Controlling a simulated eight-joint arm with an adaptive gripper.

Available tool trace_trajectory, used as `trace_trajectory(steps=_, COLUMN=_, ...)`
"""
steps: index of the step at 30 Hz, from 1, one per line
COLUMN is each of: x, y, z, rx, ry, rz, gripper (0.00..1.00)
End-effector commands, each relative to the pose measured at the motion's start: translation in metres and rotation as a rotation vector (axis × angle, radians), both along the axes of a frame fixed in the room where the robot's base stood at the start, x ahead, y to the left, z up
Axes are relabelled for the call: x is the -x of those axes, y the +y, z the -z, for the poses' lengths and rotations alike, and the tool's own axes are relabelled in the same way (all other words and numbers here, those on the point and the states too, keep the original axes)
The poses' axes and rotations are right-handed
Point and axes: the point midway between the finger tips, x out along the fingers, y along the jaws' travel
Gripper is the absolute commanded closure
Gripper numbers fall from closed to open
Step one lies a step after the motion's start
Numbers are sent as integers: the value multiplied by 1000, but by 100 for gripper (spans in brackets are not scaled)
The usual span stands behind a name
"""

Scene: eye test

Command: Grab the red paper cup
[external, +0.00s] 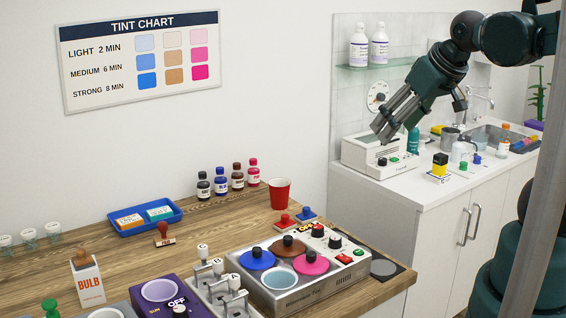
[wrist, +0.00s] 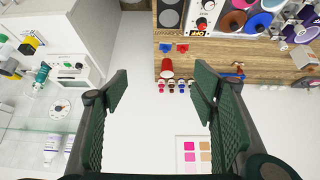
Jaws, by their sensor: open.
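The red paper cup (external: 280,192) stands upright on the wooden counter, near its back right part, beside several small dark bottles. It also shows in the wrist view (wrist: 167,68), between my fingers in the picture but well beyond them. My gripper (external: 384,128) is high above and to the right of the cup in the external view, over the white side counter. Its two green fingers are wide apart in the wrist view (wrist: 161,86), with nothing between them.
Small bottles (external: 237,177) stand just left of the cup. Red and blue stamps (external: 284,222) and a warmer with coloured lids (external: 312,262) lie in front. A blue tray (external: 147,229) is further left. A white boxy device (external: 362,158) stands below my gripper.

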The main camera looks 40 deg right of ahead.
Motion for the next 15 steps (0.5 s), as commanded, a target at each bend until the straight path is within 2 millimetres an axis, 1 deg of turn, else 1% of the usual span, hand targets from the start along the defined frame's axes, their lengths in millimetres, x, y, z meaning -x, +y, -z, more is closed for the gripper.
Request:
trace_trajectory(steps=8, x=-4, y=0, z=-1, rx=7, ry=5, rz=-10, gripper=42)
trace_trajectory(steps=15, x=-21, y=1, z=-7, rx=37, ry=32, rz=-57, gripper=42)
